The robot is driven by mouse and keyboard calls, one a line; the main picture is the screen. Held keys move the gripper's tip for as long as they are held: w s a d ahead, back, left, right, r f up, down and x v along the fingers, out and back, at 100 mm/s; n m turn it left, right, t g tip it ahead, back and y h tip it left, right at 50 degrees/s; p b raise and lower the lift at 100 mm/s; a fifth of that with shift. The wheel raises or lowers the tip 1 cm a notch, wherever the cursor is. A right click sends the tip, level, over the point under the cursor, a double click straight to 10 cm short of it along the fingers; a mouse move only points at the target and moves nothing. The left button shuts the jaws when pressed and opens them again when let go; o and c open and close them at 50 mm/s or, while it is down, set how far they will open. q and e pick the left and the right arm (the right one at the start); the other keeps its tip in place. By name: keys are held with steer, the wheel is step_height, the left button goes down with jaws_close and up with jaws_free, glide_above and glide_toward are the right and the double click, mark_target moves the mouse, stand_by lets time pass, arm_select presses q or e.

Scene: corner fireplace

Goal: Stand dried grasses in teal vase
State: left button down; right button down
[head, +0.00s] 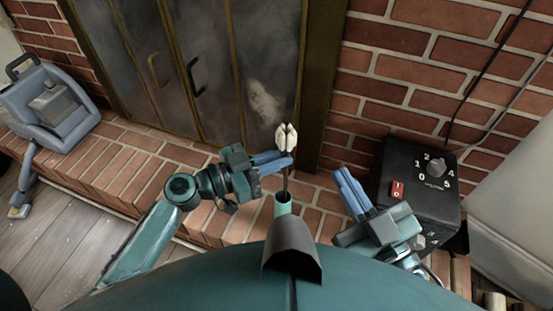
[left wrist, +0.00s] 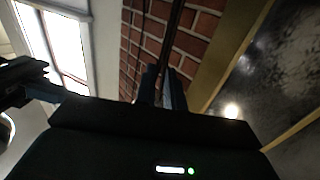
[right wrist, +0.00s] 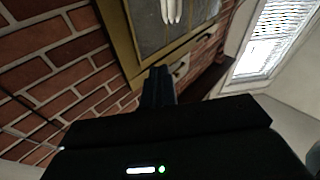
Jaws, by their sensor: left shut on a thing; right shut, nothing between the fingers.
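The dried grasses (head: 286,137) have cream heads on a thin dark stem. My left gripper (head: 286,162) is shut on the stem just below the heads; the stem also shows in the left wrist view (left wrist: 175,30). The heads show at the top of the right wrist view (right wrist: 172,10). The teal vase (head: 283,208) is below the gripper, its lower part hidden by a grey part in front. The stem's lower end meets the vase mouth in the head view; I cannot tell how deep it is inside. My right gripper (head: 346,182) is shut and empty, right of the vase.
The brick hearth (head: 120,160) runs along the fireplace doors (head: 220,60). A black control box (head: 415,185) with a dial stands close to the right gripper. A blue-grey device (head: 50,105) sits at the far left. Brick wall rises behind on the right.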

mark_target(284, 170)
arm_select(q)
step_height(284, 170, down, 4)
steer(key=b, duration=0.4)
steer(key=shift+f+b, duration=0.25)
steer(key=shift+b, duration=0.2)
arm_select(e)
steer(key=shift+w+a+r+n+t+y, duration=0.1)
steer(key=shift+w+r+n+t+y, duration=0.15)
steer(key=shift+r+y, duration=0.25)
steer(key=shift+w+d+r+n+t+y, duration=0.1)
steer(key=shift+r+n+t+y, duration=0.25)
steer(key=shift+r, duration=0.2)
steer(key=shift+w+a+r+n+t+y, duration=0.1)
steer(key=shift+w+r+n+t+y, duration=0.1)
steer(key=shift+r+y, duration=0.3)
arm_select(q)
steer(key=c, duration=1.4)
jaws_free()
